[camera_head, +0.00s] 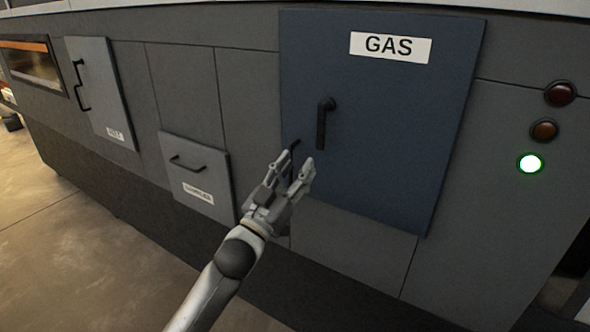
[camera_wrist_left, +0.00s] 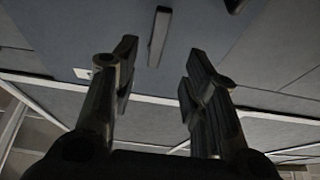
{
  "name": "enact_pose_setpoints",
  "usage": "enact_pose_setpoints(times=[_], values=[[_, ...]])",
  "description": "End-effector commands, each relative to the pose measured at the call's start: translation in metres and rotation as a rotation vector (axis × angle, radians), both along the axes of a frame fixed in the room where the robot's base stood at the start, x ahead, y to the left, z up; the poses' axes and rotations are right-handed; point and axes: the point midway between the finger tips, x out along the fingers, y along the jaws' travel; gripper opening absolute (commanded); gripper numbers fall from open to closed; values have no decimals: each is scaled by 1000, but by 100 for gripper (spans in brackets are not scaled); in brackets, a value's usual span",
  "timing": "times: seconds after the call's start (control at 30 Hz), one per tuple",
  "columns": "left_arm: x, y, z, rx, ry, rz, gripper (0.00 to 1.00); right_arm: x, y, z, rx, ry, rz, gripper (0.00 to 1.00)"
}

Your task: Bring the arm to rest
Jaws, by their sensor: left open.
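My left gripper (camera_head: 294,168) is open and empty. In the head view it is in front of the lower left part of the blue door labelled GAS (camera_head: 400,130). Its fingers point up toward the door's black handle (camera_head: 321,125), which stands just above and to the right of the fingertips, apart from them. In the left wrist view the two fingers (camera_wrist_left: 158,75) are spread, with the handle (camera_wrist_left: 158,35) seen beyond the gap between them. My right gripper is in neither view.
The grey machine front has a small drawer (camera_head: 197,178) left of my gripper and a tall narrow door (camera_head: 98,88) further left. Two dark red lamps (camera_head: 560,93) and a lit green one (camera_head: 529,163) are at the right. Bare floor (camera_head: 80,250) lies at the lower left.

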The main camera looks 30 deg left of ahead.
Motion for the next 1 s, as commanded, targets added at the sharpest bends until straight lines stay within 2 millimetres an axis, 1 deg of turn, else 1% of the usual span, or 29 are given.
enact_pose_setpoints(times=[0.43,0.5,0.57,0.67,0.7,0.77,0.8,0.87,0.9,0.97,1.0], values=[[0,0,-1,0,1,0,41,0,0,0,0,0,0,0],[3,1,-8,-2,16,4,41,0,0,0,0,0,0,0],[7,3,-24,-3,48,10,41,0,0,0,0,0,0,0],[18,7,-74,-5,147,29,41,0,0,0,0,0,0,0],[21,9,-102,-7,201,37,41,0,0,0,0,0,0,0],[24,11,-147,-7,287,51,41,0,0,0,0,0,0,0],[24,12,-179,-3,345,58,41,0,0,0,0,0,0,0],[21,12,-225,1,432,68,41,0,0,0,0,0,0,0],[17,12,-256,3,491,73,41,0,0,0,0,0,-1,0],[7,11,-301,10,578,80,41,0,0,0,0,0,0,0],[-1,9,-331,14,636,82,41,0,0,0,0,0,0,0]])
